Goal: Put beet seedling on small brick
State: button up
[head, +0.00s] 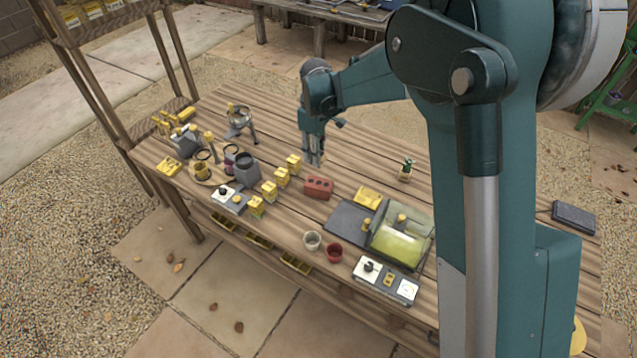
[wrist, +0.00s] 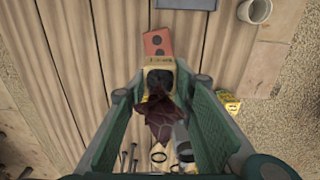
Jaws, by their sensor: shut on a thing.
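The red small brick (head: 318,187) lies on the wooden table in the head view, with dark holes in its top. It shows just beyond the fingertips in the wrist view (wrist: 157,42). My gripper (head: 314,158) points down, behind and above the brick. In the wrist view its green fingers (wrist: 160,88) are closed on the beet seedling (wrist: 162,115), which has dark red leaves and a yellow-edged, dark-topped pot. The seedling looks close to the brick; any gap is unclear. The head view does not show the held seedling clearly.
A black board (head: 346,222) and a yellow-green glazed box (head: 402,240) lie to the right. A pale cup (head: 312,241) and a red cup (head: 334,252) stand near the front edge.

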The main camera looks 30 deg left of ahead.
send_over(317, 182)
jog(key=shift+f, duration=3.1)
jog(key=shift+f, duration=1.85)
jog(key=shift+f, duration=0.2)
jog(key=o, duration=0.9)
jog(key=shift+r, duration=0.2)
notch_tip(317, 182, up, 12)
